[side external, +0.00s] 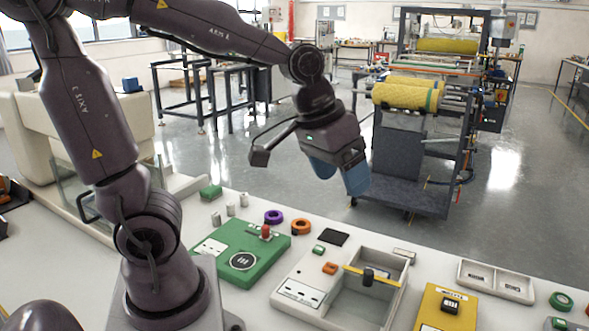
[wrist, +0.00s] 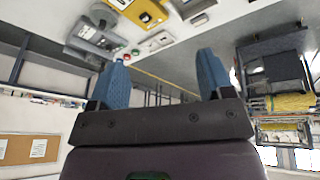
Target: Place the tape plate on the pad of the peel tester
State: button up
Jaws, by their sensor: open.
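My gripper (side external: 339,177) is high above the back edge of the bench, with its blue fingers apart and nothing between them. The wrist view also shows the open, empty fingers (wrist: 162,65). No thing is clearly marked as the tape plate or the peel tester. A shallow light tray (side external: 496,281) at the right holds small dark-faced plates. A grey-white device (side external: 292,283) has an open bay, a yellow bar and a black knob. A yellow device (side external: 434,310) carries a black block (side external: 450,305). A green device (side external: 222,262) has a round dark disc and a red knob.
Purple (side external: 273,217) and orange (side external: 301,227) rings, a black flat piece (side external: 334,237), small green (side external: 318,250) and orange (side external: 330,268) blocks and grey cylinders (side external: 244,199) stand around the devices. A green ring (side external: 561,301) lies far right. A roller machine (side external: 425,120) stands behind the bench.

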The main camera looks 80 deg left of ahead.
jog(key=s+d+r+m+t, duration=0.1)
jog(key=s+r+m, duration=0.1)
jog(key=s, duration=0.6)
jog(key=shift+d+m, duration=0.25)
jog(key=shift+m, duration=0.25)
jog(key=shift+r, duration=0.15)
jog(key=shift+c, duration=0.4)
